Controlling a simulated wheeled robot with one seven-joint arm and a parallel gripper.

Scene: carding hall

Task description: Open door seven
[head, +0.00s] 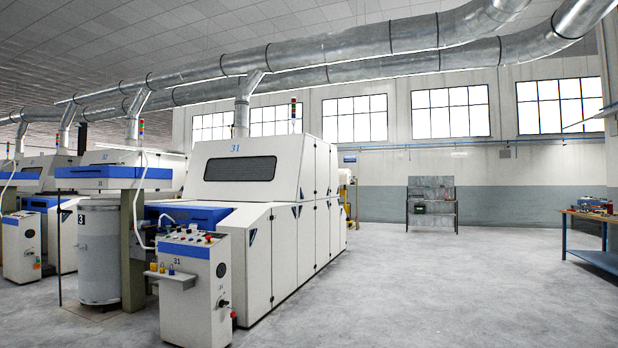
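In the head view a large white carding machine (238,168), marked 31, stands left of centre. Its right side carries several tall white door panels (285,254) in a row running away from me, and all look shut. Small dark blue triangular marks show on some panels. I cannot read a number seven on any door. A control cabinet (194,293), also marked 31, stands before the machine and hides part of its front. My gripper is not in view.
Small padlocks (162,267) sit on a shelf beside the control cabinet. A grey can (98,255) and more machines stand at left. A metal rack (432,204) is at the back, a workbench (597,232) at far right. The floor between is clear.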

